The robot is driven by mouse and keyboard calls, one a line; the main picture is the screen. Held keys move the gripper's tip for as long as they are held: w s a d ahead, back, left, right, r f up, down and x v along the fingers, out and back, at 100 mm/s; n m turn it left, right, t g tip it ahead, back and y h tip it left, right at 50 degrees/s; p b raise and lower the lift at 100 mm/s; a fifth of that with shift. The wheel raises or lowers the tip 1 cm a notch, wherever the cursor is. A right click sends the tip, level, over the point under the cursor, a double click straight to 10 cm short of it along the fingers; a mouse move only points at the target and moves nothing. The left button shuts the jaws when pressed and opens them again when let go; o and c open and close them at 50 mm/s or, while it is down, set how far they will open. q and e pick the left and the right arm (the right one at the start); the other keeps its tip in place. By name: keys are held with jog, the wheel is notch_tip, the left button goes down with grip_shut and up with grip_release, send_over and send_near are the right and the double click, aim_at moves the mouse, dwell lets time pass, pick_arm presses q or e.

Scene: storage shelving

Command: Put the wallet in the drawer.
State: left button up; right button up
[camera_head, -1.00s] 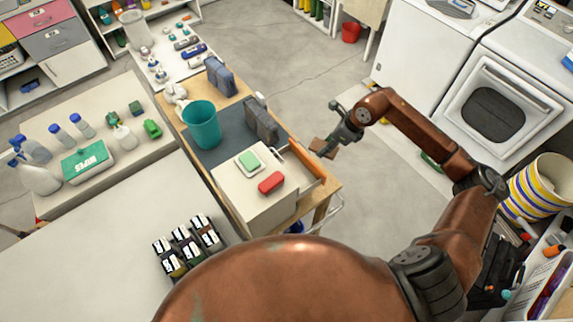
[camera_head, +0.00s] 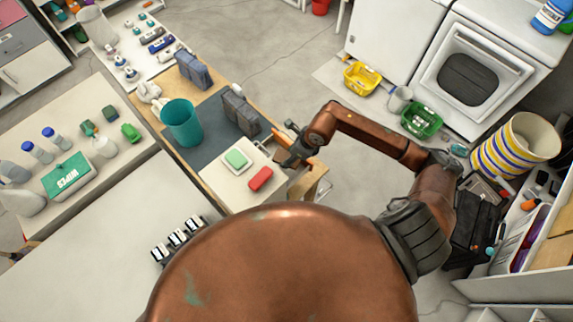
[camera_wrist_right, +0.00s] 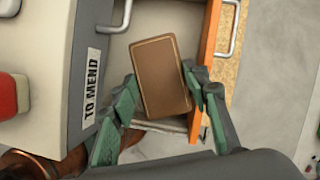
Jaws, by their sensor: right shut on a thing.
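The brown wallet (camera_wrist_right: 163,75) is held between the green-padded fingers of my right gripper (camera_wrist_right: 160,88) in the right wrist view. The cabinet (camera_wrist_right: 58,60) carries a "TO MEND" label. In the head view my right gripper (camera_head: 290,157) is at the drawer beside the white cabinet (camera_head: 225,190), and the wallet is hard to make out there. My left gripper is not in view.
A red item (camera_head: 260,179) and a green-topped item (camera_head: 236,158) lie on the cabinet top. A teal bin (camera_head: 182,124) and a grey bag (camera_head: 240,112) stand behind on the bench. Yellow (camera_head: 361,78) and green (camera_head: 422,120) baskets are on the floor to the right.

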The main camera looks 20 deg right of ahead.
aim_at(287, 171)
jog(key=shift+s+a+f, duration=0.4)
jog(key=shift+a+f, duration=0.05)
jog(key=shift+f, duration=0.2)
jog(key=shift+a+f, duration=0.1)
jog(key=shift+f, duration=0.1)
jog(key=f, duration=0.1)
jog(key=f+p, duration=0.1)
jog(key=f, duration=0.1)
jog(key=shift+s+a+p, duration=0.25)
jog(key=shift+s+p, duration=0.1)
jog(key=shift+f, duration=0.4)
jog(key=o, duration=0.8)
jog(key=shift+f, duration=0.1)
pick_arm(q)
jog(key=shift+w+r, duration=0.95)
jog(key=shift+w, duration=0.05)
pick_arm(e)
jog(key=o, duration=0.5)
